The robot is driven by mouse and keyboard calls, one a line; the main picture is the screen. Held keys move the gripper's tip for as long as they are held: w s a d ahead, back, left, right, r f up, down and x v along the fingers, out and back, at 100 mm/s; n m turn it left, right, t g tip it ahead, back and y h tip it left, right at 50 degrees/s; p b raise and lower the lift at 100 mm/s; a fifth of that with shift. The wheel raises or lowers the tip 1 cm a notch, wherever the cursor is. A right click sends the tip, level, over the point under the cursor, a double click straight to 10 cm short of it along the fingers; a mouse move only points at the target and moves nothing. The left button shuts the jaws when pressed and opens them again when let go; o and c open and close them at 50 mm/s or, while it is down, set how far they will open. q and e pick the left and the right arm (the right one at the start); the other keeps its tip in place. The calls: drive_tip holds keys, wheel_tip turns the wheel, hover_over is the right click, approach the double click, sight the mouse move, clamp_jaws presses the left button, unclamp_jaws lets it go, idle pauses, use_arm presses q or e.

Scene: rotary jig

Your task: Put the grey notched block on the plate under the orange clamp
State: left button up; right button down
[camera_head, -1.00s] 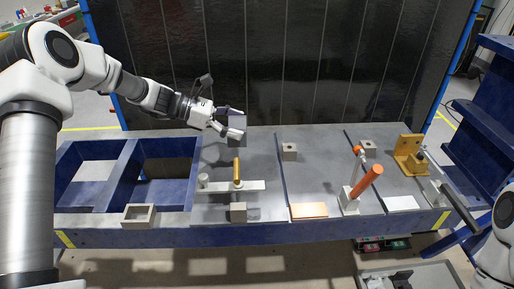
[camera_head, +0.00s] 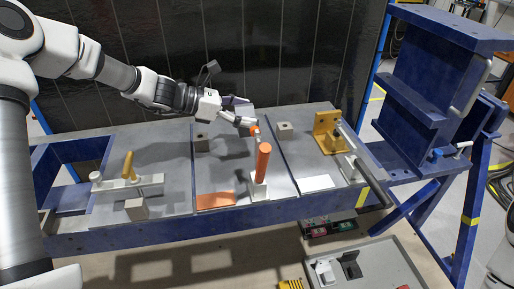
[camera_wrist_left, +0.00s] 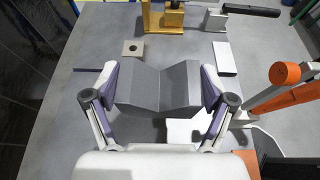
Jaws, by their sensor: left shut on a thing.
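The grey notched block (camera_wrist_left: 158,88) is held between the two fingers of my left gripper (camera_wrist_left: 160,82) in the left wrist view, its V-shaped notch showing. In the head view my left gripper (camera_head: 246,112) is behind the orange clamp (camera_head: 264,162), above the bench, and mostly hides the block. The clamp's thick orange handle stands up from a white base, with a small orange knob behind it; it also shows at the right in the left wrist view (camera_wrist_left: 285,74). An orange plate (camera_head: 215,200) lies left of the clamp base. A white surface (camera_wrist_left: 188,130) shows below the block. My right gripper is out of view.
A yellow-handled clamp (camera_head: 128,166) stands left and a yellow bracket (camera_head: 327,132) right. A white plate (camera_head: 317,183) lies right of the orange clamp. Small grey blocks (camera_head: 201,143) sit on the bench. A dark bar (camera_head: 374,184) sticks out at the right front.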

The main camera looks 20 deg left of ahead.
use_arm(q)
wheel_tip(320, 180, down, 8)
drive_tip(key=shift+w+d+r+p, duration=0.1)
drive_tip(key=shift+w+p, duration=0.05)
drive_tip(key=shift+p, duration=0.15)
drive_tip(key=shift+f, duration=0.3)
drive_tip(key=shift+f, duration=0.1)
drive_tip(key=o, duration=1.1)
drive_tip(key=shift+f, duration=0.1)
drive_tip(key=o, duration=0.3)
